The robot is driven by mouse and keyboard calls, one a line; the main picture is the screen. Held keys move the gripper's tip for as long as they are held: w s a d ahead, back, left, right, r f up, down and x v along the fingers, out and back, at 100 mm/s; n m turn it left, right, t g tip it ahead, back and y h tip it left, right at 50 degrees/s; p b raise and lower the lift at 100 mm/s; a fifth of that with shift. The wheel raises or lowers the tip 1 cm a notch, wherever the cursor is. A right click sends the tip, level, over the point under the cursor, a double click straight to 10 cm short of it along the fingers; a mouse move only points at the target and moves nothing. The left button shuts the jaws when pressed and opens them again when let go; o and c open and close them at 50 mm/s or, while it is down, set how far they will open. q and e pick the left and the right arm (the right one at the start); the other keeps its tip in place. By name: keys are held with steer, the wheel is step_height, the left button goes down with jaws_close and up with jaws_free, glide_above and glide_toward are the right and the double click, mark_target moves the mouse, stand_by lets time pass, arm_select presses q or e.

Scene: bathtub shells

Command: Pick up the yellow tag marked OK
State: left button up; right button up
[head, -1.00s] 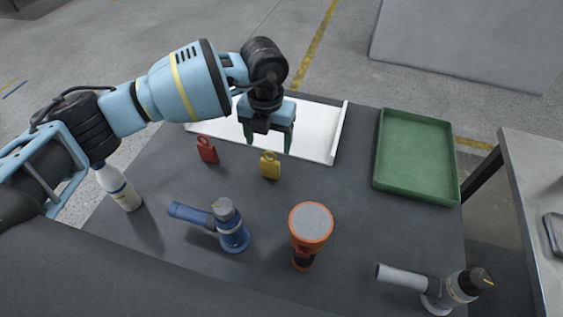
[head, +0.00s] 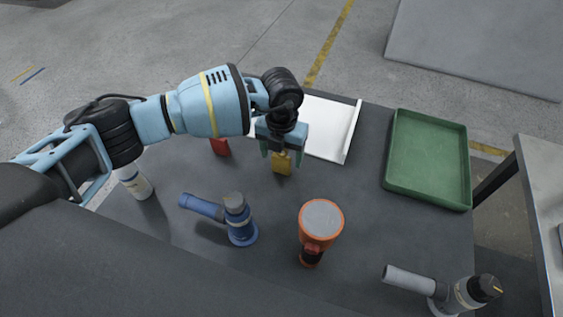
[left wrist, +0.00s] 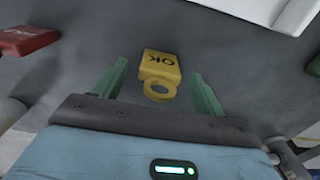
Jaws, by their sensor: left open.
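The yellow tag (head: 282,166) lies on the dark table below my left gripper (head: 281,155). In the left wrist view the yellow tag (left wrist: 161,70) shows its OK marking and its ring end, which points toward the gripper. My left gripper (left wrist: 154,88) is open, with its two green fingers on either side of the tag's ring end and apart from it. In the head view the gripper hides the tag's upper part. My right gripper is not in view.
A red tag (head: 220,147) lies to the left, partly hidden by my arm. A white tray (head: 328,130) is behind. A blue tool (head: 238,218), an orange flashlight (head: 321,222) and a white bottle (head: 136,184) stand nearer. A green tray (head: 428,160) is at right.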

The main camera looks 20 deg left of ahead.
arm_select(q)
steer(key=shift+f, duration=0.3)
steer(key=shift+c, duration=0.4)
steer(key=c, duration=1)
steer(key=shift+r, duration=0.8)
step_height(320, 180, up, 2)
steer(key=shift+r, duration=0.2)
steer(key=s+d, duration=0.3)
steer(key=d, duration=0.1)
steer(key=s+d, duration=0.3)
steer(key=d, duration=0.2)
steer(key=s+d+r, duration=0.1)
steer(key=s+d, duration=0.2)
steer(key=d, duration=0.1)
steer(key=shift+d+b, duration=0.15)
steer(key=shift+b, duration=0.2)
